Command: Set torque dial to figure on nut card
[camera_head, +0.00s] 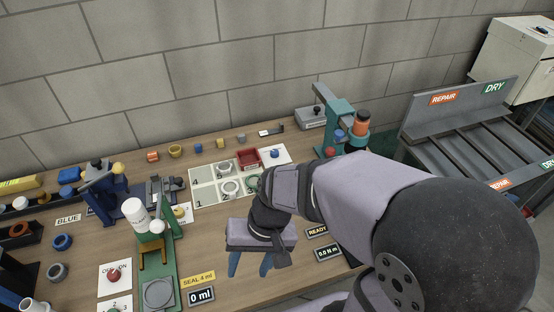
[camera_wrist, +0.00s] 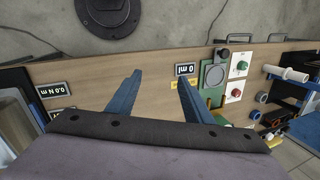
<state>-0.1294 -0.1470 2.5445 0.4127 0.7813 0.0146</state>
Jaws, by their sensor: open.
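My gripper (camera_head: 250,264) points down above the front of the wooden bench, with its two blue fingers apart and nothing between them. In the wrist view the open fingers (camera_wrist: 160,80) have bare wood between them. A "0.0 N m" readout (camera_head: 327,252) sits at the bench's front right, and it also shows in the wrist view (camera_wrist: 55,117). A "READY" sign (camera_head: 317,231) is just behind it. I cannot make out the torque dial or a nut card for certain; my arm hides part of the bench's right side.
A green stand (camera_head: 157,262) with a white bottle (camera_head: 135,213) rises left of my gripper. A numbered mat (camera_head: 205,193) with metal rings and a red tray (camera_head: 247,158) lies behind. A teal press (camera_head: 335,115) stands at back right. Bare wood surrounds the fingers.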

